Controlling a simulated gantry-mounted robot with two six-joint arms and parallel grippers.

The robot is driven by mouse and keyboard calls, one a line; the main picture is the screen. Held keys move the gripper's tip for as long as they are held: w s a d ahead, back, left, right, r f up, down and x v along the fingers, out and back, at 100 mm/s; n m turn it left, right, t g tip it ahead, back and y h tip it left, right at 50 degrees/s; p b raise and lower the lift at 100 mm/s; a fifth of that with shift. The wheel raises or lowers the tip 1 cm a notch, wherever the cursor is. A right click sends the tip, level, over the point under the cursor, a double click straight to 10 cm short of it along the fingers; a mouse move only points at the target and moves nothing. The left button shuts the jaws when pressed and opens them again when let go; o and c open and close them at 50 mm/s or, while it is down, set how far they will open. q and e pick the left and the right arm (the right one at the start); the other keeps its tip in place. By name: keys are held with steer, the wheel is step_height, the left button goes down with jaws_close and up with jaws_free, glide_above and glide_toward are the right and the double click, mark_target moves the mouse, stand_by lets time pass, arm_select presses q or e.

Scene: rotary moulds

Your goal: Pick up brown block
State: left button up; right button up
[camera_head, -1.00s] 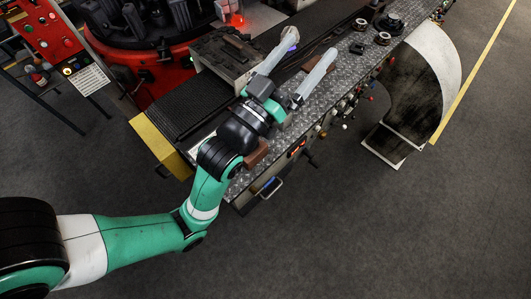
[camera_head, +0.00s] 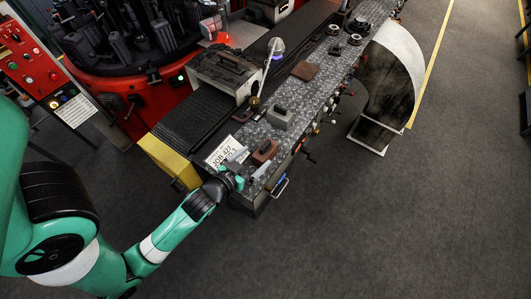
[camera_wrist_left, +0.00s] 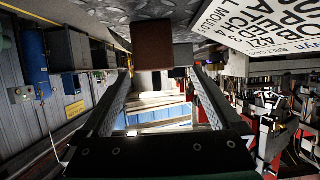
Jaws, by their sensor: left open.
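A brown block (camera_head: 264,151) with a dark handle-like top sits on the near end of the metal-topped bench (camera_head: 250,135). In the left wrist view the brown block (camera_wrist_left: 153,45) shows ahead, around the middle of the opening between the fingers (camera_wrist_left: 158,75). The fingers do not appear to hold it. My right gripper is in neither view.
A grey block (camera_head: 281,118) stands just beyond the brown one, and a flat brown piece (camera_head: 305,70) lies farther along. A white job sign (camera_head: 223,151) is left of the brown block. A grey mould box (camera_head: 225,70) stands behind. Red knobs and levers line the bench's front side.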

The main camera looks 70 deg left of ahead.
mark_target(259, 153)
arm_select(q)
steer(key=x, duration=0.4)
steer(key=b+x, duration=0.2)
steer(key=x, duration=0.2)
steer(key=shift+w, duration=0.4)
steer(key=shift+w+a+f, duration=0.15)
steer(key=shift+w, duration=0.15)
jaws_close()
